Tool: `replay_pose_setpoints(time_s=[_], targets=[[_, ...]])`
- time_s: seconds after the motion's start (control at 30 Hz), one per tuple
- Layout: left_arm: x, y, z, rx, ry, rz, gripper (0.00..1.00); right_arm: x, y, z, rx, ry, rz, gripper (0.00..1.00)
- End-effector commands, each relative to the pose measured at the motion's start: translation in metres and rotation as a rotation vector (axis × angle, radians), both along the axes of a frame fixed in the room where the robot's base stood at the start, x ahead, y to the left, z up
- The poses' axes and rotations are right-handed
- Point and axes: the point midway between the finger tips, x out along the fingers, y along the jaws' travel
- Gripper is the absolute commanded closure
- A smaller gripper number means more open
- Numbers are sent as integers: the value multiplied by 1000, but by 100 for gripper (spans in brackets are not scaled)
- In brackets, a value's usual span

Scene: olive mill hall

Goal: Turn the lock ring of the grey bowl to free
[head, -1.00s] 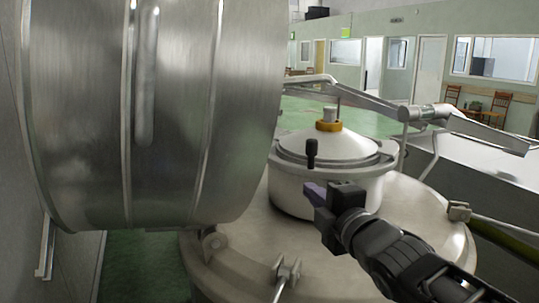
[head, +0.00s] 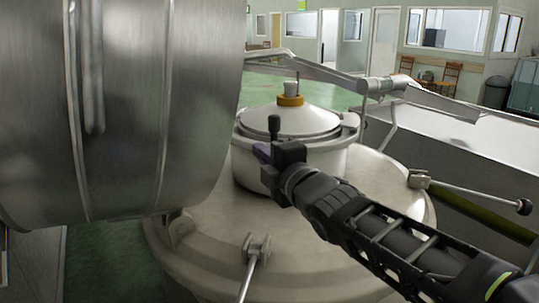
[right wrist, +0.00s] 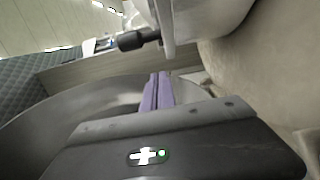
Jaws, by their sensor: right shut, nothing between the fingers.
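The grey bowl (head: 254,170) sits on the large round cover in the middle of the head view, under a conical lid with a yellow collar (head: 290,100). What looks like its lock ring (head: 318,140) runs around the rim, with a black upright handle (head: 274,128) on the near side. The handle also shows in the right wrist view (right wrist: 139,40), beyond the fingertips. My right gripper (head: 262,152) is shut and empty, just below the handle, apparently not touching it. Its purple fingers lie together in the right wrist view (right wrist: 158,92). My left gripper is out of view.
A big steel drum (head: 120,110) fills the left side, close to the bowl. The cover (head: 330,250) carries clamp bolts (head: 257,250). A metal arm (head: 330,75) crosses behind the bowl. A rod with a black knob (head: 480,195) lies at right.

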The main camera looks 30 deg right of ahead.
Motion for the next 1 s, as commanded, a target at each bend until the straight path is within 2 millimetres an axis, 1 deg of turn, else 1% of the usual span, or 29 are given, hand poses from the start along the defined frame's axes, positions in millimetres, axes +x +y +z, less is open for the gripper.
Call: replay_pose_setpoints(time_s=[0.03, 0.1, 0.3, 0.33, 0.4, 0.57, 0.7, 1.0], targets=[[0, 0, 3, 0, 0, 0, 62, 11, -3, -1, 2, 5, -2, 100], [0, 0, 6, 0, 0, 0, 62, 25, -4, 0, 1, 6, -3, 100], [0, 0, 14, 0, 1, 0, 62, 60, -7, 0, 4, 4, -2, 100], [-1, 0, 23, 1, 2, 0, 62, 55, -12, 6, 0, 0, -3, 100], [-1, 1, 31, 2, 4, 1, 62, 50, -20, 6, 0, 1, -1, 100], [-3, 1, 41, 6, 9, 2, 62, 43, -36, 3, 0, 1, -2, 100], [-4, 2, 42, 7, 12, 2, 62, 41, -41, 1, 1, 0, 0, 100], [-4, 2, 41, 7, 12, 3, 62, 40, -41, -1, 1, 0, 0, 100]])
